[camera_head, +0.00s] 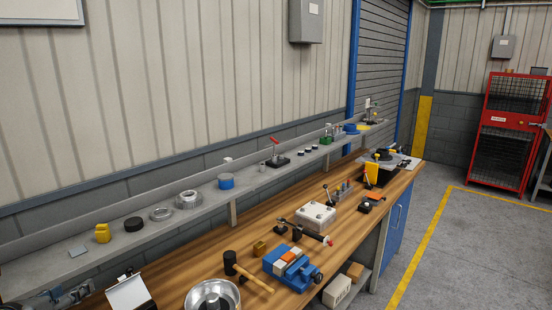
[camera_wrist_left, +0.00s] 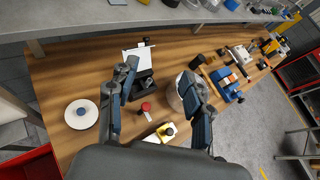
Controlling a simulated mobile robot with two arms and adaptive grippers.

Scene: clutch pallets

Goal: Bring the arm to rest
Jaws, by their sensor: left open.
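My left gripper (camera_head: 65,294) shows at the lower left of the head view, near the shelf's near end, partly cut off by the frame. In the left wrist view, its two dark-and-blue fingers (camera_wrist_left: 162,88) are spread wide, with nothing held between them. The gripper is above the wooden bench (camera_wrist_left: 75,70). Between the fingers, a black block with a tilted white panel (camera_wrist_left: 139,53), a red-topped piece (camera_wrist_left: 146,106) and a yellow part (camera_wrist_left: 167,131) show below. My right gripper is not in view.
A metal bowl (camera_head: 214,289), a mallet (camera_head: 246,272), a blue vise (camera_head: 291,263) and a white box (camera_head: 315,215) stand on the bench. A grey shelf (camera_head: 100,252) with small parts runs along the wall. A white disc (camera_wrist_left: 81,114) lies left of the fingers.

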